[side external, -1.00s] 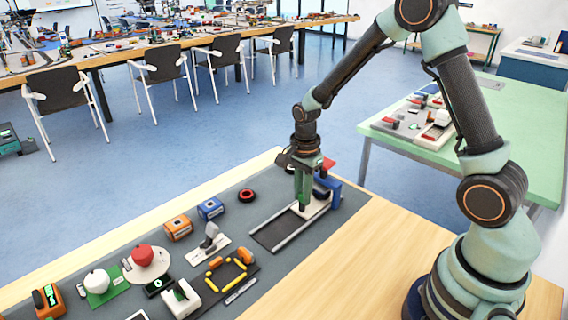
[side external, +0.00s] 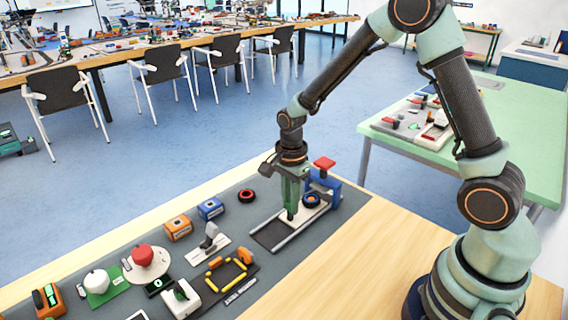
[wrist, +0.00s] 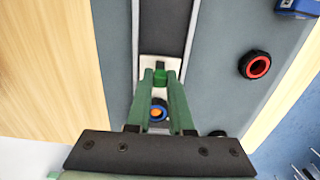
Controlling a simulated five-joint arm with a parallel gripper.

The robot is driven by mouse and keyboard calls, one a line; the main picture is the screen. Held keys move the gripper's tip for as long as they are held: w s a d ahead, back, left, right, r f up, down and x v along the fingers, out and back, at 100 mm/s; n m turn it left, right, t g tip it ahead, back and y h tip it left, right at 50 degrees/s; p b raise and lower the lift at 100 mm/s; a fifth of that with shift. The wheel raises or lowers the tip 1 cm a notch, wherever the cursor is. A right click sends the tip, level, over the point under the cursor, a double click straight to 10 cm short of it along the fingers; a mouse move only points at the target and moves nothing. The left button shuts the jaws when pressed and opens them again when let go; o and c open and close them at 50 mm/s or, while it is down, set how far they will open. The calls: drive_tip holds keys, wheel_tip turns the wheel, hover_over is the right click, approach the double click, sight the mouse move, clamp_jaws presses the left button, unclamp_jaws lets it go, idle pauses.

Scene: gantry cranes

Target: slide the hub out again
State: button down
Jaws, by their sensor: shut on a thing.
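The hub, a dark wheel with a blue ring and an orange centre (side external: 311,200), sits on a white sliding plate (side external: 298,214) in front of the blue press frame (side external: 336,190) with its red top (side external: 324,163). My gripper (side external: 290,214) points down and is shut on a small green knob at the plate's front end. In the wrist view the knob (wrist: 160,77) lies between my fingertips, with the white plate (wrist: 150,62) around it. The hub (wrist: 158,112) shows between my green fingers, partly hidden. The dark track (side external: 272,235) is bare toward the lower left.
A separate black and red wheel (side external: 246,195) lies on the grey mat left of the track. Blue (side external: 211,208) and orange (side external: 179,227) boxes stand farther left. A grey lever on a white base (side external: 208,242) stands near the track's left side.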

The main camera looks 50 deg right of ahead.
drive_tip(key=shift+a, duration=3.65)
drive_tip(key=c, duration=0.7)
unclamp_jaws()
drive_tip(key=shift+r, duration=3.5)
drive_tip(key=s+d+r+n+t, duration=0.2)
drive_tip(key=s+r+n, duration=0.1)
drive_tip(key=n, duration=0.3)
drive_tip(key=s+d+r+n+t, duration=0.1)
drive_tip(key=s+d+r+n, duration=0.2)
drive_tip(key=r+n, duration=0.3)
drive_tip(key=s+d+r+n+t, duration=0.2)
drive_tip(key=s+d+r+n, duration=0.1)
drive_tip(key=s+r+n, duration=0.1)
drive_tip(key=shift+s+r+n+t, duration=0.35)
drive_tip(key=shift+s+n, duration=0.4)
drive_tip(key=shift+n, duration=0.25)
